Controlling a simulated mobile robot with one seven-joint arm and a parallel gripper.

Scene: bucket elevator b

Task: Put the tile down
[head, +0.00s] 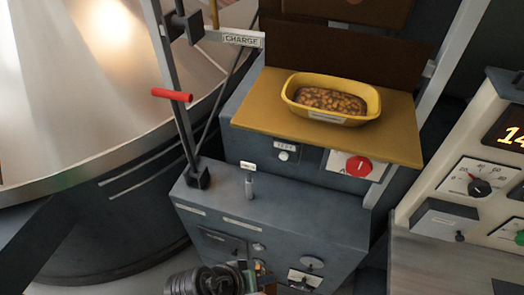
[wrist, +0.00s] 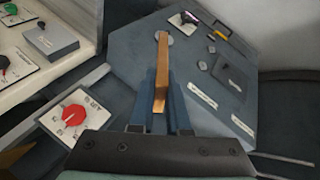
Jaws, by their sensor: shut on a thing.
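My gripper (wrist: 160,122) is shut on a thin copper-orange tile (wrist: 161,72). In the wrist view the tile shows nearly edge-on, as a narrow strip reaching out beyond the fingers. Behind it is the grey front panel of a cabinet; I cannot tell whether the tile touches it. In the head view my gripper (head: 257,273) is at the bottom edge, in front of the grey cabinet (head: 270,222). Only a small orange bit, probably the tile, shows there.
A yellow bucket (head: 290,100) with brown lumps sits on a yellow shelf (head: 250,97). A red knob (head: 358,166) and gauge panel (head: 480,183) are right. The cabinet top is mostly clear.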

